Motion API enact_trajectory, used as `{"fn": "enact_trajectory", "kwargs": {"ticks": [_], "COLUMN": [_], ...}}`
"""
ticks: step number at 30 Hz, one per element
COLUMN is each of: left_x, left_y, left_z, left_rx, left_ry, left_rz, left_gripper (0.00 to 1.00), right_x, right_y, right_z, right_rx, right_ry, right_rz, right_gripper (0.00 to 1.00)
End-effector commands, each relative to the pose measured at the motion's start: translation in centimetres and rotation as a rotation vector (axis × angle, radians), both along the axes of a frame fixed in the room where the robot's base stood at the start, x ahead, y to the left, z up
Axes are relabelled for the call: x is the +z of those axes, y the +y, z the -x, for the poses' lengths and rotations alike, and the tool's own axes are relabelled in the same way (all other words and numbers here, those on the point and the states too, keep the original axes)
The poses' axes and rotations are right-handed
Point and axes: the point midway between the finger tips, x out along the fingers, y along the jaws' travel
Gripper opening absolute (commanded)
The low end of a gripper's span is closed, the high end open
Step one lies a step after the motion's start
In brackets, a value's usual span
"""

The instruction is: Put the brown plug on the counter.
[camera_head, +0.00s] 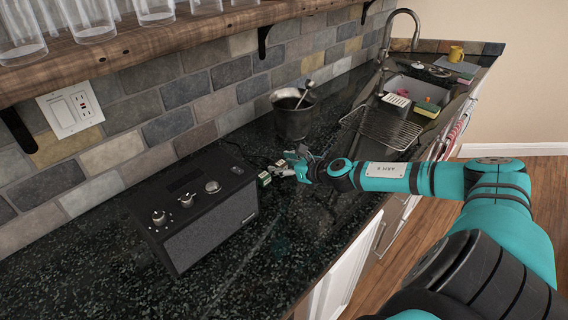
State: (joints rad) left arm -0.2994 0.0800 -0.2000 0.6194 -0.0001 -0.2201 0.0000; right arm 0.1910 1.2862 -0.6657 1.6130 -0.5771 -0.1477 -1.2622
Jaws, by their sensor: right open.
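My right gripper (284,167) is low over the dark speckled counter (270,245), between the black radio (198,208) and the metal pot (294,115). It is open and its fingers point left toward the radio. A thin black cord (236,149) runs behind the radio toward the fingertips. A small pale and green piece (264,178) shows at the fingertips; I cannot tell if it is part of the gripper. I cannot make out the brown plug; it may be hidden by the fingers. My left gripper is not in view.
A wall outlet (71,108) is at the left with nothing plugged in. A wooden shelf (150,45) with glasses overhangs the counter. A wire rack (382,126) and a sink (418,92) with sponges are farther back. The counter's front part is clear.

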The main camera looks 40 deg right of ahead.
Motion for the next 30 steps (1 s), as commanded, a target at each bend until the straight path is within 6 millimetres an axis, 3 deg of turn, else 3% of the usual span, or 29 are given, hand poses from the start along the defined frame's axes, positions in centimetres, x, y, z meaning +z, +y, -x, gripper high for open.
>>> {"fn": "enact_trajectory", "kwargs": {"ticks": [3,14,15,26,27,30], "left_x": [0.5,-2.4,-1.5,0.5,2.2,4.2], "left_y": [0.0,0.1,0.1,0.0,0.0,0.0], "left_z": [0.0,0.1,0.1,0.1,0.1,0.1], "left_rx": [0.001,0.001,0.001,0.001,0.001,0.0], "left_ry": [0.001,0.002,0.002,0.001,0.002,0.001], "left_rz": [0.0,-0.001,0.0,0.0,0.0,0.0], "left_gripper": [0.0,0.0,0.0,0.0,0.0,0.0], "right_x": [0.6,1.0,1.6,2.9,3.9,4.3], "right_y": [0.0,-0.1,-0.5,-0.3,-0.5,-0.6], "right_z": [0.0,3.1,3.4,5.8,6.3,7.5], "right_rx": [0.0,0.005,-0.003,0.005,0.0,-0.002], "right_ry": [-0.001,0.007,0.008,0.006,0.006,0.005], "right_rz": [0.001,0.006,0.006,0.002,0.0,0.0], "right_gripper": [0.56,0.56,0.56,0.56,0.56,0.56]}}
